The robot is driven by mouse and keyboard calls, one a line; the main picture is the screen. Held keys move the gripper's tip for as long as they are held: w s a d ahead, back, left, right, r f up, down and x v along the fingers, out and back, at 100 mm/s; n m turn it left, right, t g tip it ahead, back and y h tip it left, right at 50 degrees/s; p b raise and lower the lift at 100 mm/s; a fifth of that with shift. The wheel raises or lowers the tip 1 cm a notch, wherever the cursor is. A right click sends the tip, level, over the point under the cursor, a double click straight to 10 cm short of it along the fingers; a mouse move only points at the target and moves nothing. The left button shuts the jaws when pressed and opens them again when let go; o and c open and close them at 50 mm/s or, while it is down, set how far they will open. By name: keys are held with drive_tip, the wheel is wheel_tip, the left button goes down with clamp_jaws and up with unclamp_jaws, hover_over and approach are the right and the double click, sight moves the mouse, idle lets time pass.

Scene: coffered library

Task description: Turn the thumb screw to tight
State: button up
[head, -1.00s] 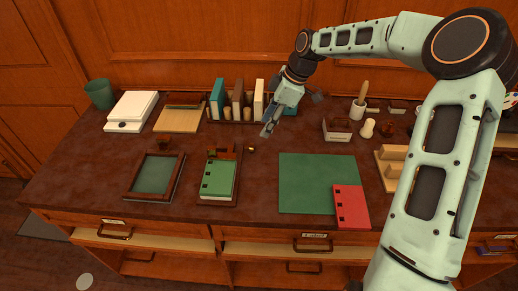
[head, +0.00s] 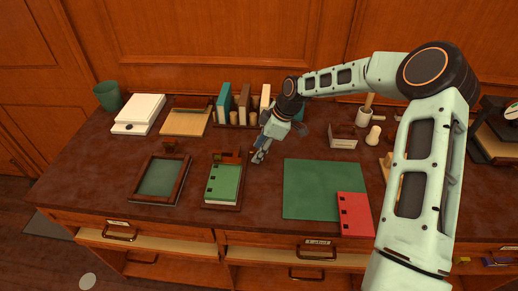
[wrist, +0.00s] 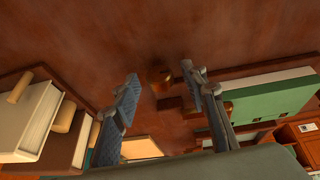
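A green book (head: 223,184) lies on a dark wooden stand (head: 222,207) with an upright wooden back, left of centre on the desk. My gripper (head: 257,158) is just right of that back, pointing down and left. In the wrist view my gripper (wrist: 160,82) is open, its two fingers apart with nothing between the pads. The green book (wrist: 275,97) is beside the right finger. The screw's tightness cannot be told.
A row of upright books (head: 243,103) stands close behind my gripper. A framed slate (head: 160,179) lies left, a green mat (head: 310,187) with a red book (head: 355,213) right. Bare desk lies between stand and mat.

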clamp_jaws()
idle(0.3)
drive_tip(key=shift+w+r+g+p, duration=0.1)
drive_tip(key=shift+w+g+p, duration=0.05)
drive_tip(key=shift+g+p, duration=0.35)
drive_tip(key=shift+w+m+g, duration=0.15)
drive_tip(key=shift+m+g, duration=0.15)
drive_tip(key=shift+g, duration=0.5)
unclamp_jaws()
